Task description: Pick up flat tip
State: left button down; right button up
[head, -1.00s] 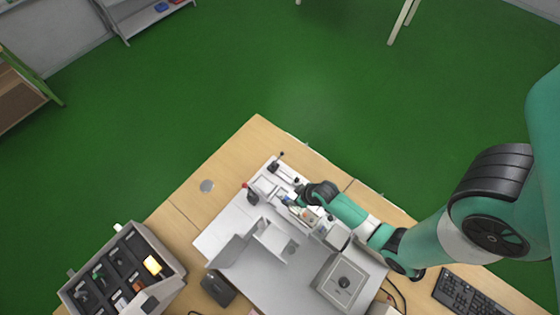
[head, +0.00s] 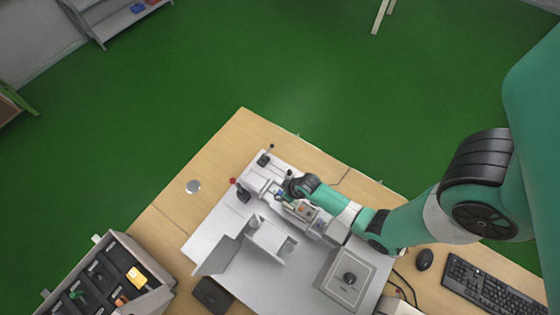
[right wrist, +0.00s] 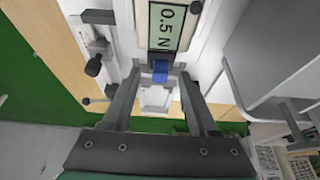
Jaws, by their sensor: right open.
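My right gripper (head: 283,191) is over the white test stand (head: 222,225) in the head view, beside its force gauge. A pale, squarish piece (right wrist: 155,99) also shows between the fingers. I see no clear contact with either. I cannot tell which small part is the flat tip. My left gripper is not in view.
A grey compartment box (head: 158,297) with small parts stands at the lower left. A keyboard (head: 485,287) and a mouse (head: 424,259) lie at the right. Black-knobbed levers (right wrist: 93,67) stick out beside the gripper. The wooden table (head: 175,190) is mostly bare at the left.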

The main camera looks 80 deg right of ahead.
jog(key=shift+x, duration=0.95)
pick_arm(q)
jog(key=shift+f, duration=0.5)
pick_arm(e)
jog(key=shift+r, duration=0.15)
grip_shut()
